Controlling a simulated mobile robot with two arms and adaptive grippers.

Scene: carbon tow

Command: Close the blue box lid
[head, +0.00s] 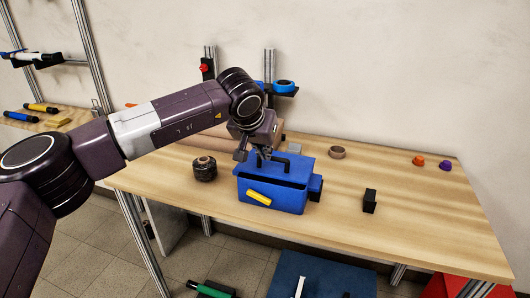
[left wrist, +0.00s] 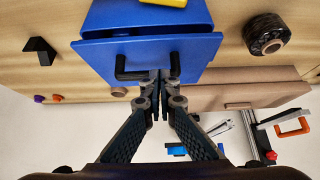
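The blue box (head: 285,196) stands on the workbench, with a yellow piece (head: 258,198) on its front. Its blue lid (head: 301,166) lies low over the box, and a dark gap shows under the lid's front edge. The lid bears a black handle (head: 281,163). My left gripper (head: 262,156) is over the lid at this handle. In the left wrist view my left gripper's (left wrist: 159,76) fingertips are together and overlap the middle of the handle (left wrist: 124,69). I cannot tell whether they touch it. My right gripper is in neither view.
On the workbench (head: 430,215), a dark spool (head: 204,168) stands left of the box and a black bracket (head: 369,200) to its right. A brown ring (head: 337,152) lies behind. Orange (head: 418,160) and purple (head: 445,165) pieces lie far right. The right side is mostly clear.

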